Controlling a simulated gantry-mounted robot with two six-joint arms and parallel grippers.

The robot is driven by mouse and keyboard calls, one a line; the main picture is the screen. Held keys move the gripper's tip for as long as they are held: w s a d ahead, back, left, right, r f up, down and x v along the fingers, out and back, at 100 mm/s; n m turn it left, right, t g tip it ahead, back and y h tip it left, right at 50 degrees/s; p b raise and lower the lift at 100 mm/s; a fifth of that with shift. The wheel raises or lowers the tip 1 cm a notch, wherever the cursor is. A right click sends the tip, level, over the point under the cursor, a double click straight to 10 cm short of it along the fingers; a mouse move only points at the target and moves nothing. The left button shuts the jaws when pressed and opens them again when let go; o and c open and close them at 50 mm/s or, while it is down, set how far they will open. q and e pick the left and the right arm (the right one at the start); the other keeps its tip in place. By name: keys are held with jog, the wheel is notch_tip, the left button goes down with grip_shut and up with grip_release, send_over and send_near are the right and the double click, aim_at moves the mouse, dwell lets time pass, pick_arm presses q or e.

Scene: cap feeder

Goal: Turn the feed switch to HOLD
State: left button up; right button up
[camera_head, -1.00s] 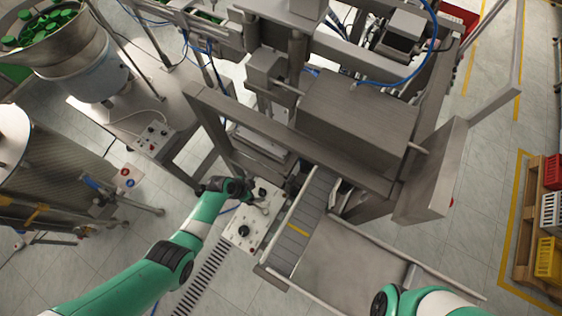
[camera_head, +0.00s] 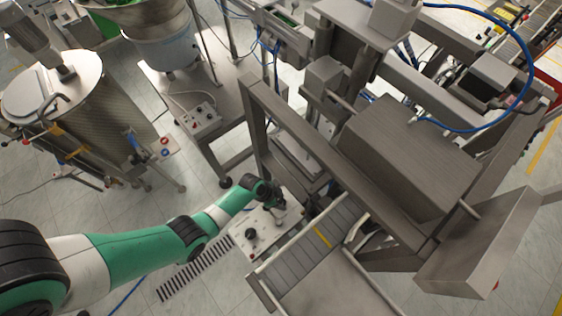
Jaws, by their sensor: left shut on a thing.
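A pale control panel (camera_head: 241,238) stands low beside the conveyor, in the middle of the head view. A round black knob (camera_head: 251,234) on it is in plain sight. My left gripper (camera_head: 279,210) is over the panel's far end, beyond that knob. It is shut on a small switch there, which the gripper mostly hides. I cannot read the switch's setting or any labels. My right gripper is out of view.
The conveyor (camera_head: 309,246) and the machine's metal frame (camera_head: 308,143) stand close to the right of the panel. Another control box (camera_head: 199,118) sits on the feeder table behind. A dark slotted floor grate (camera_head: 195,272) lies to the left.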

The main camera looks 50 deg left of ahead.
pick_arm(q)
grip_shut()
jog(key=shift+n, duration=0.3)
jog(key=n+y, duration=0.1)
jog(key=n, duration=0.1)
jog(key=n+y+p, duration=0.1)
jog(key=n, duration=0.2)
jog(key=shift+d+t, duration=0.15)
jog(key=shift+t, duration=0.25)
jog(key=n+y, duration=0.1)
jog(key=n, duration=0.2)
jog(key=shift+d, duration=0.1)
jog(key=shift+n+g+y+b, duration=0.4)
jog(key=shift+n+y+b, duration=0.3)
jog(key=shift+n, duration=1)
jog(key=o, duration=1)
grip_release()
jog(key=shift+c, duration=0.2)
